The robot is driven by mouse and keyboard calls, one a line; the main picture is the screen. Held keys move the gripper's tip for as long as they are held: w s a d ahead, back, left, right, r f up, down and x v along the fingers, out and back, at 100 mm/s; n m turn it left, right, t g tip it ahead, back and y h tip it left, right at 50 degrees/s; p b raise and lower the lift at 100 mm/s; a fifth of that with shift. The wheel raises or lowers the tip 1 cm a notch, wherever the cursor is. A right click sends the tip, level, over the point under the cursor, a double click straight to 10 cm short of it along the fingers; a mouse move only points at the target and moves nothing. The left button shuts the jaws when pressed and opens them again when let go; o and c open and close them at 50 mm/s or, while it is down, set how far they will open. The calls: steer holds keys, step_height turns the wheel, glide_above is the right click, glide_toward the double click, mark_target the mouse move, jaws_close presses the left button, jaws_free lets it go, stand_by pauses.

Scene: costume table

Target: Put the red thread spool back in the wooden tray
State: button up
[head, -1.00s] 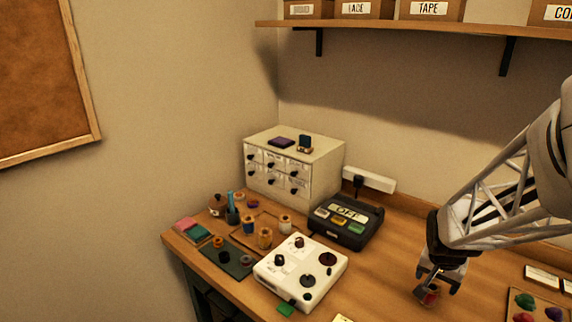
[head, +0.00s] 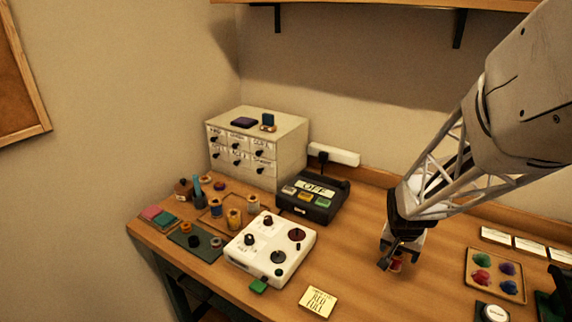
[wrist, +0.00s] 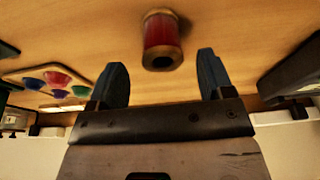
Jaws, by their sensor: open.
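The red thread spool (wrist: 161,38) is on the wooden table in the wrist view, its open end facing the camera. It lies just beyond my open fingertips, close to midway between them and not gripped. My gripper (wrist: 160,60) is empty. In the head view the spool (head: 397,265) shows small and partly hidden beside my gripper (head: 388,260), low over the right part of the table.
A drawer cabinet (head: 258,145) is behind. A paint palette (head: 495,275) is at right. A yellow card (head: 318,302) lies in front.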

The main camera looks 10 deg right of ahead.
mark_target(396, 257)
steer(key=shift+f, duration=0.15)
steer(key=shift+x, duration=2.45)
steer(key=shift+w, duration=0.2)
steer(key=shift+c, duration=0.3)
steer(key=c, duration=1)
steer(key=shift+r, duration=0.25)
steer(key=shift+r, duration=4.8)
